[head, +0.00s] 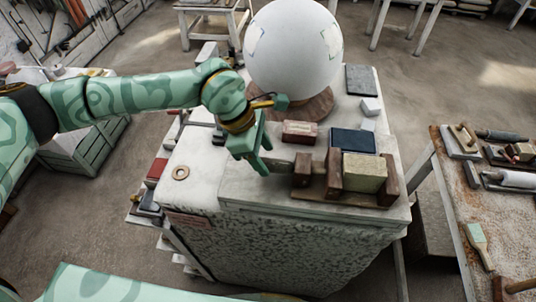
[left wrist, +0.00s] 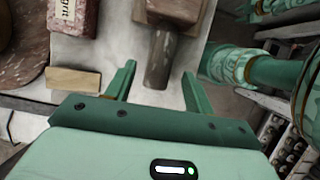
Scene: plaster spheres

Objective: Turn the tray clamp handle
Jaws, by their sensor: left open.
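The tray clamp (head: 333,170) is a dark reddish wooden frame holding a tan block (head: 364,172) near the front right of the white stone top. My right gripper is not in view.
A large white sphere (head: 293,45) sits on a brown round base behind my gripper. A reddish block (head: 299,132) and a dark blue block (head: 353,141) lie behind the clamp. A tool table (head: 490,215) stands right.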

